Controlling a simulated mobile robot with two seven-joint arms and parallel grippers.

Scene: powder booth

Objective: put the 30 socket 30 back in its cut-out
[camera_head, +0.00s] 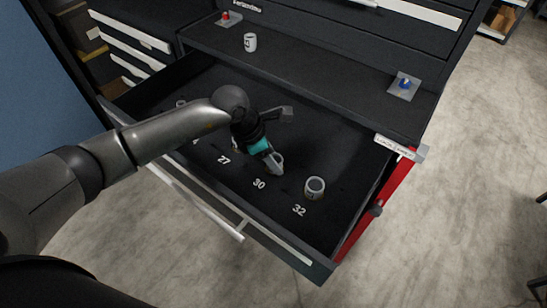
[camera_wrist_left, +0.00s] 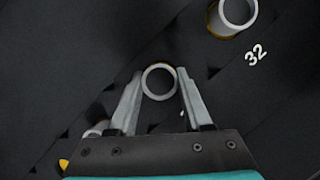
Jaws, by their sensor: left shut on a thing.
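My left gripper (camera_head: 273,162) is low in the open drawer, near the printed 30 (camera_head: 259,184). It is shut on a grey ring-shaped socket, whose open top shows between the fingertips in the left wrist view (camera_wrist_left: 159,81); in the head view the gripper covers most of it. No number is readable on it, but its place by the 30 fits the 30 socket. I cannot tell whether its base is in the cut-out or above it. My right gripper is not in view.
Another socket (camera_head: 315,188) stands by the printed 32 (camera_head: 299,210), right of the gripper. A white-grey socket (camera_head: 250,42) stands on the cabinet ledge. A red item (camera_head: 226,16) and a blue item (camera_head: 405,84) also rest there. The drawer's front wall (camera_head: 285,247) is nearby.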

